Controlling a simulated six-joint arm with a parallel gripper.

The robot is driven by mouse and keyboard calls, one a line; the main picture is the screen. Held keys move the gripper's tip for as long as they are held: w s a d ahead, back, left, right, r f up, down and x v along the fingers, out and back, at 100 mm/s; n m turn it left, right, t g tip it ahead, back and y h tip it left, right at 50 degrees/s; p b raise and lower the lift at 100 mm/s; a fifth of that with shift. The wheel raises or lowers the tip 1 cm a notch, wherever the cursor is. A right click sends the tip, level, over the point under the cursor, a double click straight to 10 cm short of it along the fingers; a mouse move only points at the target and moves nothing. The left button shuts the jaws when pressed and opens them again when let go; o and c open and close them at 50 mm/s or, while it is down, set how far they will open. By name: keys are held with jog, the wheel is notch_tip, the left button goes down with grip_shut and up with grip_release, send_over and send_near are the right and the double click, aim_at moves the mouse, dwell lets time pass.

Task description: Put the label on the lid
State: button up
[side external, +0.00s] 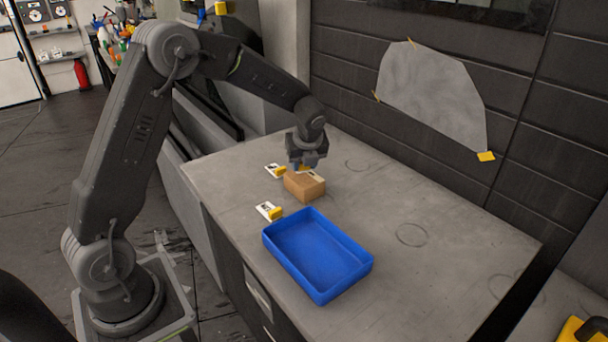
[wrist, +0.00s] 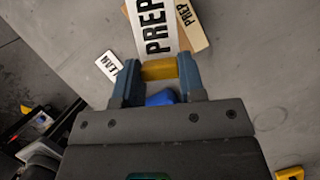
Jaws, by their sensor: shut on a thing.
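My gripper (side external: 305,163) is low over the tan cardboard box (side external: 303,187) on the bench. In the wrist view my gripper (wrist: 159,75) is shut on the yellow grip (wrist: 158,71) of a white label (wrist: 157,30) reading "PREP". The label extends ahead of the fingers, beside and partly over a tan surface (wrist: 195,37) that also bears the word "PREP". I cannot tell whether the held label touches the box. The box's top is partly hidden by the gripper in the side view.
A white label (side external: 271,170) with a yellow grip lies behind the box, another (side external: 266,209) to its front left. A label ending "LEAN" (wrist: 109,66) shows in the wrist view. An empty blue tray (side external: 318,253) stands in front. Bench right of the box is clear.

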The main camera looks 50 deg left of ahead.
aim_at(303, 182)
jog(key=shift+f, duration=2)
jog(key=shift+f, duration=0.1)
jog(key=o, duration=0.9)
jog(key=shift+o, duration=0.2)
jog(key=s+d+r+n, duration=0.2)
jog(key=s+d+r, duration=0.15)
jog(key=r, duration=0.45)
jog(key=s+d+r+n, duration=0.3)
jog(key=d+r, duration=0.1)
jog(key=r, duration=0.4)
jog(key=s+d+r+n+t+h, duration=0.1)
jog(key=s+d+n, duration=0.3)
jog(key=s+n, duration=0.4)
jog(key=s+d+r+n+t+h, duration=0.2)
jog(key=s+d+n+h, duration=0.1)
jog(key=s+n, duration=0.6)
jog(key=s+d, duration=0.1)
jog(key=s, duration=0.3)
jog(key=shift+d+n+t, duration=0.15)
jog(key=shift+n+t, duration=0.15)
jog(key=shift+t, duration=0.1)
